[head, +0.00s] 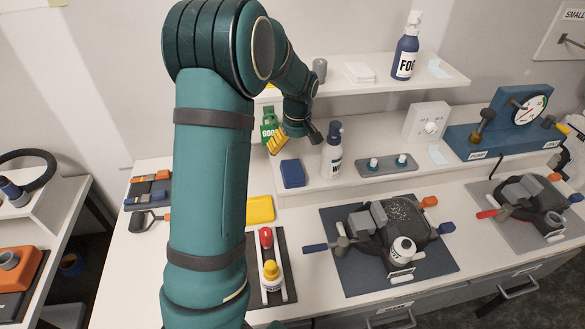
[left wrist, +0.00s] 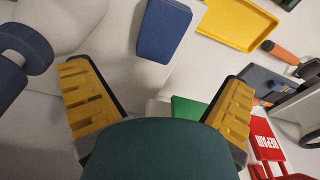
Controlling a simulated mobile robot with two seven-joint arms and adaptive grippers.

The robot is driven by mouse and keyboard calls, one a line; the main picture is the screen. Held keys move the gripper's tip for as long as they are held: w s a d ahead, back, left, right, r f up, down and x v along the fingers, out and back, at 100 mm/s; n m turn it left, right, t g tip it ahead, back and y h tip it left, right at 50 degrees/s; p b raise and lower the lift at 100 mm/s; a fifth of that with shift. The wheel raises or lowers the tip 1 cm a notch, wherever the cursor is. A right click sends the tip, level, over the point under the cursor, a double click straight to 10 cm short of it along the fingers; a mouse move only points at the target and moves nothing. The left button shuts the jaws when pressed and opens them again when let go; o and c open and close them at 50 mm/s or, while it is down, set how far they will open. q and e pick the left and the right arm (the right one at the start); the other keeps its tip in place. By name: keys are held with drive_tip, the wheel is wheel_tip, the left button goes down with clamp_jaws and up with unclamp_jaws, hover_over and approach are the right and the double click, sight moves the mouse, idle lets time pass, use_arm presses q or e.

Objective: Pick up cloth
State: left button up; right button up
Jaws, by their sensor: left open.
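No thing is plainly a cloth. A folded white pad (head: 359,72) on the upper shelf and a dark blue rounded block (head: 292,173) on the lower ledge are the nearest in look; I cannot tell whether either is cloth. The blue block also shows at the top of the left wrist view (left wrist: 163,30). My left gripper (head: 290,145) has yellow ridged fingers and hangs just above and behind the blue block, apart from it. In the left wrist view its fingers (left wrist: 158,78) are wide apart with nothing between them. My right gripper is not seen.
A white spray bottle with a blue top (head: 332,152) stands close right of the blue block. A yellow tray (head: 260,209) lies in front. A grey holder (head: 385,165) is at right. My left arm hides part of the bench.

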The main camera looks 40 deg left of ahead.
use_arm(q)
hover_over(293, 169)
drive_tip(key=f, duration=0.3)
drive_tip(key=d+f, duration=0.1)
drive_tip(key=shift+s+f, duration=0.3)
drive_tip(key=f, duration=0.4)
drive_tip(key=a+f, duration=0.1)
drive_tip(key=shift+w+a+f, duration=0.1)
drive_tip(key=shift+w+f, duration=0.2)
drive_tip(key=shift+f, duration=0.3)
drive_tip(key=shift+f, duration=0.25)
drive_tip(key=c, duration=1.1)
